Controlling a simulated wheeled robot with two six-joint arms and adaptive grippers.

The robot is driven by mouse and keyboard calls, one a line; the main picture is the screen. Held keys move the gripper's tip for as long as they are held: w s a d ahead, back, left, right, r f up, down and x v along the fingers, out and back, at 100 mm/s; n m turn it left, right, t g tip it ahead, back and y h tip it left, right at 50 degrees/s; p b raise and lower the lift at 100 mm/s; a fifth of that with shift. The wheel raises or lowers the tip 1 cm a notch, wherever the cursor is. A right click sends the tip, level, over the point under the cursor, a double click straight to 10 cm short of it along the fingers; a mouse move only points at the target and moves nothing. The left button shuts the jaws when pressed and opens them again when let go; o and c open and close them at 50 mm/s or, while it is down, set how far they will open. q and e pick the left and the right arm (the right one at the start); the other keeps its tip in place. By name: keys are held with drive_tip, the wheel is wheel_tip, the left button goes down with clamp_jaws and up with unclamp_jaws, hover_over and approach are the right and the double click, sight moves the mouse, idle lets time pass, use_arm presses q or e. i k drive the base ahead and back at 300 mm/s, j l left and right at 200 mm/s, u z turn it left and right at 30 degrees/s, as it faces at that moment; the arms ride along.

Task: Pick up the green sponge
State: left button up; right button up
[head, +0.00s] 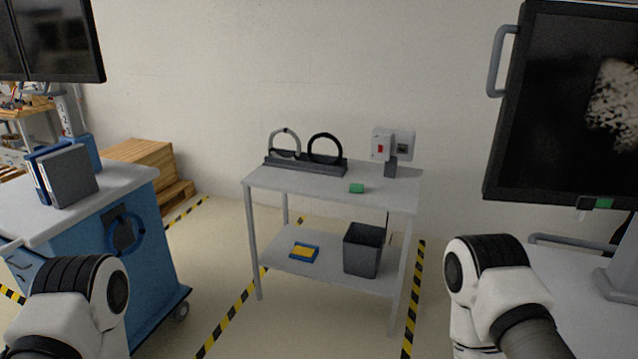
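The green sponge (356,188) is a small green block lying on the top shelf of the grey cart (310,185), near its front edge and right of the middle. It looks free on all sides. Parts of my two arms show at the lower left and lower right of the head view, well short of the cart. Neither of my grippers is in view.
Behind the sponge stand a dark rack with two rings (305,163) and a grey switch box (391,146). The lower shelf holds a grey bin (362,250) and a blue-yellow item (304,252). A blue cart (150,270) stands left, a large monitor (545,110) right.

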sight(356, 189)
drive_tip(key=i+j+u, duration=0.25)
drive_tip(key=i, duration=0.45)
drive_tip(key=i+u, duration=0.2)
drive_tip(key=i, duration=0.45)
